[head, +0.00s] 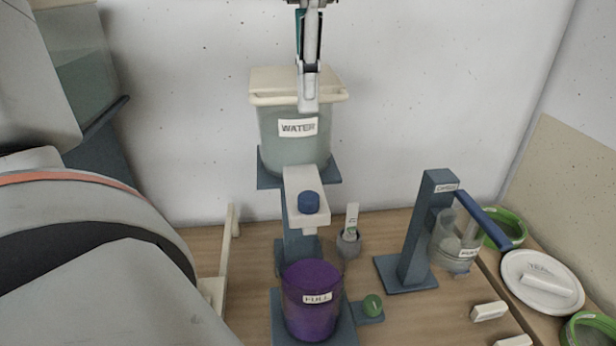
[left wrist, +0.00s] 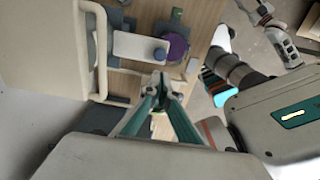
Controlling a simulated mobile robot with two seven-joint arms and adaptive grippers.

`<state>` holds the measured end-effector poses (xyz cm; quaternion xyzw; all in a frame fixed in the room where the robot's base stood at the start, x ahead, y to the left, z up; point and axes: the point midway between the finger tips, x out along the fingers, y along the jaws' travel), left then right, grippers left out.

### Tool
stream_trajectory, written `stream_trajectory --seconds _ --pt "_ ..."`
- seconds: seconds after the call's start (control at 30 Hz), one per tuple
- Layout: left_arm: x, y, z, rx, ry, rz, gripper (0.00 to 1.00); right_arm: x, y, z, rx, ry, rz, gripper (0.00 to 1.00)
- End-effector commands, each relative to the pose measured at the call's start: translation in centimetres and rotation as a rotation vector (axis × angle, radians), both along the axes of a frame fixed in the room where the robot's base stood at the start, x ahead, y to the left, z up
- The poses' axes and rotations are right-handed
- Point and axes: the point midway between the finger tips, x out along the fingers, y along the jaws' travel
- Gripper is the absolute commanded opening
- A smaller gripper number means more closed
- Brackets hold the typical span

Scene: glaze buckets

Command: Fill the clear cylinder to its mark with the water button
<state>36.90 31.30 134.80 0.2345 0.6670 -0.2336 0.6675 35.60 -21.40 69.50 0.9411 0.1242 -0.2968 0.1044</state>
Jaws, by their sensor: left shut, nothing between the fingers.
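The clear cylinder (head: 310,322) stands under the spout, wears a FULL label (head: 317,297) and holds purple contents close to its rim. The blue water button (head: 308,202) sits on the white spout arm (head: 304,183), below the tank labelled WATER (head: 297,145). My left gripper (head: 308,106) is shut and empty, pointing down in front of the tank, above the button and apart from it. In the left wrist view its closed tips (left wrist: 163,77) lie just below the button (left wrist: 160,53); the purple cylinder (left wrist: 176,46) is beside it.
At right, a blue stand (head: 411,235) with a lever (head: 482,219) has a clear cup (head: 455,245) beside it. A green knob (head: 373,305) is beside the cylinder. Green-rimmed bowls (head: 510,225) and a white lid (head: 541,281) stand further right. My arm covers the left side.

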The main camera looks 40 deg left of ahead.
Motion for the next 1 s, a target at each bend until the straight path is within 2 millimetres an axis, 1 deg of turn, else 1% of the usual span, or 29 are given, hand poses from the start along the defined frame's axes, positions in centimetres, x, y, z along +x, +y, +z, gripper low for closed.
stream_trajectory --seconds 0.17,0.5,0.7,0.83,1.0 --pt "0.0 0.0 -2.1 -0.001 0.003 -0.002 0.0 0.1 0.1 -0.1 0.002 -0.005 0.0 0.4" --pt "-0.1 0.0 -8.7 -0.002 0.005 -0.003 0.0 0.5 1.1 0.3 0.015 -0.022 0.014 0.4" --pt "-0.1 0.0 -11.9 -0.002 0.004 -0.002 0.0 0.5 1.2 0.5 0.017 -0.024 0.017 0.4" --pt "0.0 0.0 -13.1 -0.001 0.003 0.0 0.0 0.6 1.1 0.6 0.015 -0.024 0.015 0.4" --pt "0.0 0.0 -13.8 -0.001 0.0 0.001 0.0 0.6 0.7 0.6 0.011 -0.025 0.011 0.4"
